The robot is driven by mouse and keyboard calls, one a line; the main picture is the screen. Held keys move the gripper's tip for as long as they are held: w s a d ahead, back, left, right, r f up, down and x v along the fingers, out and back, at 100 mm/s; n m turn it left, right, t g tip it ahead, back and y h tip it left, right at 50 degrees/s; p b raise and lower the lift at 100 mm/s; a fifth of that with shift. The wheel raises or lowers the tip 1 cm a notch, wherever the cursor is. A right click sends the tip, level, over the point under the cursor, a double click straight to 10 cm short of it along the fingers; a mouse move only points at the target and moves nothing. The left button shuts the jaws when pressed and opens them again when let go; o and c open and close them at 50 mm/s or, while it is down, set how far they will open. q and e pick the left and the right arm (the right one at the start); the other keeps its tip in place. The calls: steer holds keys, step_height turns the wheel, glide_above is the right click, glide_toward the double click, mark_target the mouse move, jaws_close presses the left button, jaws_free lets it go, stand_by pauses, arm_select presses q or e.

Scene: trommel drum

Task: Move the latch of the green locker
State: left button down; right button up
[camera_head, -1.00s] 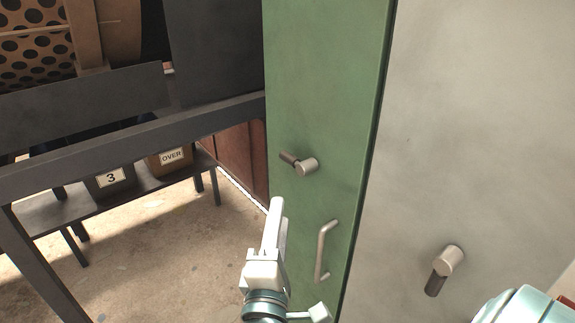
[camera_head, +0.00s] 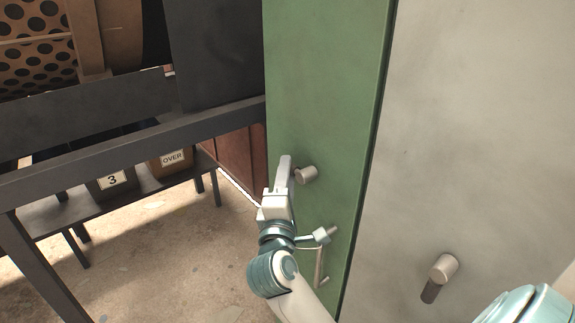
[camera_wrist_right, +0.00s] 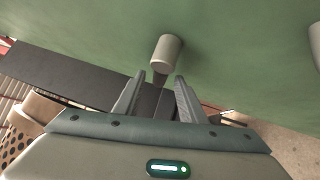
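The green locker (camera_head: 325,90) stands in the middle of the head view. Its latch (camera_head: 306,174) is a pale round knob; its dark lever is hidden behind my gripper there. My right gripper (camera_head: 285,164) is at the left side of the latch. Its fingers are apart in the right wrist view (camera_wrist_right: 160,83), and I cannot tell whether they touch the lever. My left gripper is out of view.
A bar handle (camera_head: 320,265) sits below the latch, partly behind my right wrist. A pale grey locker with its own latch (camera_head: 443,268) stands to the right. A dark frame (camera_head: 130,140) and a low bench with boxes (camera_head: 112,182) stand left. Floor between is clear.

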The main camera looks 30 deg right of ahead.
steer(key=shift+w+d+r, duration=0.1)
steer(key=shift+w+d, duration=0.4)
steer(key=shift+w, duration=0.05)
jaws_close()
